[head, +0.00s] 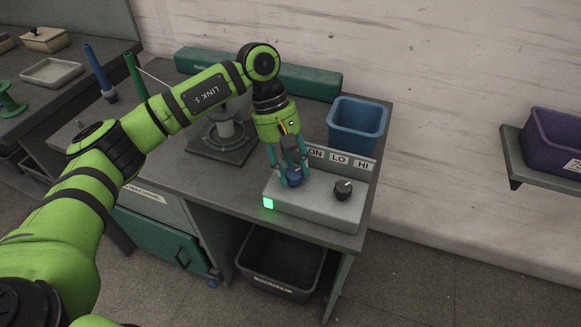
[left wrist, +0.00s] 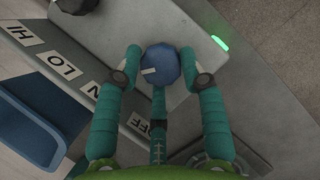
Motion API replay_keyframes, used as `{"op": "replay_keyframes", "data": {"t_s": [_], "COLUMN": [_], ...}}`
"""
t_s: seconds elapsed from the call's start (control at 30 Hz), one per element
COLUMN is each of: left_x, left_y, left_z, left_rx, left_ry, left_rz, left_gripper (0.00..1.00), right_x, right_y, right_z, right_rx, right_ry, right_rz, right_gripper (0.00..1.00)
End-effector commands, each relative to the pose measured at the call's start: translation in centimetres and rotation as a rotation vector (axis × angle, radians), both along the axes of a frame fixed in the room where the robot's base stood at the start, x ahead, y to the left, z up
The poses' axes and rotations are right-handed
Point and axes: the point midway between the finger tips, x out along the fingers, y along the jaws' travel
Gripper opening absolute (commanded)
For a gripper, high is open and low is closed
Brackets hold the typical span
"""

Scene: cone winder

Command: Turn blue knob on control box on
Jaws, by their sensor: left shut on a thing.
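The control box (head: 315,206) is a light grey box at the front right of the table, with a label plate behind it showing ON, LO and HI. Its green light (head: 268,203) is lit. The blue knob (head: 293,181) is on the box's left part, and it also shows in the left wrist view (left wrist: 160,66) with a white pointer mark. My left gripper (head: 290,172) comes down from above and is shut on the blue knob, with teal fingers around it. In the left wrist view an OFF label is partly behind a finger. My right gripper is in neither view.
A black knob (head: 343,189) sits right of the blue one on the box. A blue bin (head: 357,127) stands behind the box. A winder base (head: 222,146) is left on the table. A black crate (head: 281,263) is below, and a purple bin (head: 553,142) is on a shelf at right.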

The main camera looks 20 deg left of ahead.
Motion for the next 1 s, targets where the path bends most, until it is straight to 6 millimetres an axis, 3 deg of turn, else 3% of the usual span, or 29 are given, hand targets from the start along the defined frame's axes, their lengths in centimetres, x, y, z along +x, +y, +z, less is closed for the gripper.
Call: {"op": "replay_keyframes", "data": {"t_s": [0.33, 0.37, 0.4, 0.77, 1.0], "left_x": [-0.4, -0.4, -0.4, -0.2, 0.6], "left_y": [-0.5, -0.5, -0.5, -0.1, 1.1], "left_z": [-0.1, -0.1, -0.1, 0.2, 3.6], "left_rx": [-0.007, -0.007, -0.007, -0.003, -0.003], "left_ry": [0.012, 0.012, 0.012, 0.006, 0.002], "left_rz": [-0.017, -0.016, -0.016, -0.006, -0.004], "left_gripper": [0.08, 0.53, 0.61, 0.61, 0.61], "right_x": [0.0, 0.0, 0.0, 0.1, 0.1], "right_y": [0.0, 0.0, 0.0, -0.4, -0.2], "right_z": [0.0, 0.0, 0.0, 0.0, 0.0], "right_rx": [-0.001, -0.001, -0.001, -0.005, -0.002], "right_ry": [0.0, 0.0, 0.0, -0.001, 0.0], "right_rz": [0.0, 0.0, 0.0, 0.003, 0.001], "right_gripper": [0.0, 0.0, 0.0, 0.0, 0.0]}}
